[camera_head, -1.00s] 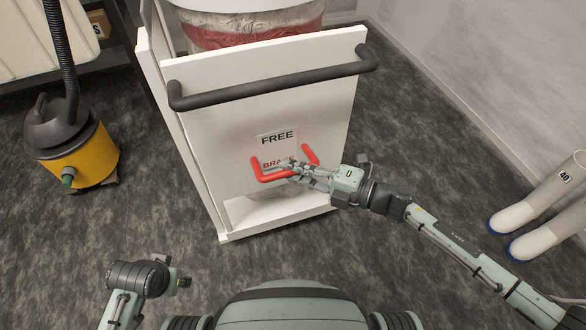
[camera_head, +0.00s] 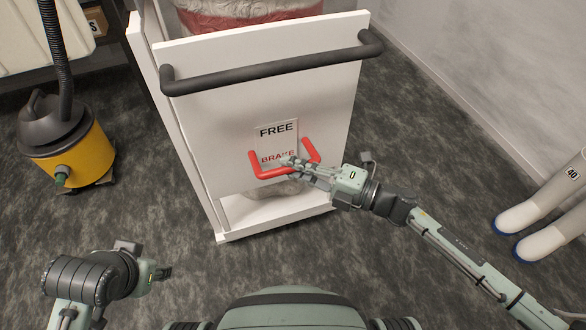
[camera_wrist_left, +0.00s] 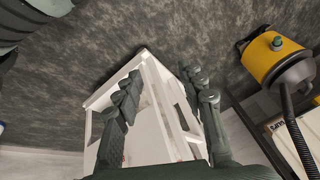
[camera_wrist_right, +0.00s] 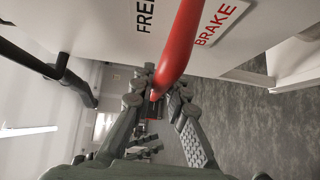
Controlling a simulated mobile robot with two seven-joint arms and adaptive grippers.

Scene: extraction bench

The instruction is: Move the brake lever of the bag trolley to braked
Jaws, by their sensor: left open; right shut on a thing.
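The bag trolley (camera_head: 215,120) is a white cart with a dark push bar. Its brake lever (camera_head: 268,174) is a red U-shaped bar on the front panel. The crossbar sits just below the red word BRAKE on the label (camera_head: 277,142); FREE stands above. My right gripper (camera_head: 287,163) is shut on the red lever, near the right part of its crossbar. In the right wrist view the red bar (camera_wrist_right: 178,50) runs down between the fingertips. My left gripper (camera_head: 163,273) is open and empty, low at the left, apart from the trolley.
A yellow and black vacuum (camera_head: 75,150) with a hose stands at the left. White boots (camera_head: 525,215) with blue soles are at the right by the wall. A filled bag (camera_head: 250,18) is in the trolley. Carpeted floor is clear around the trolley's front.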

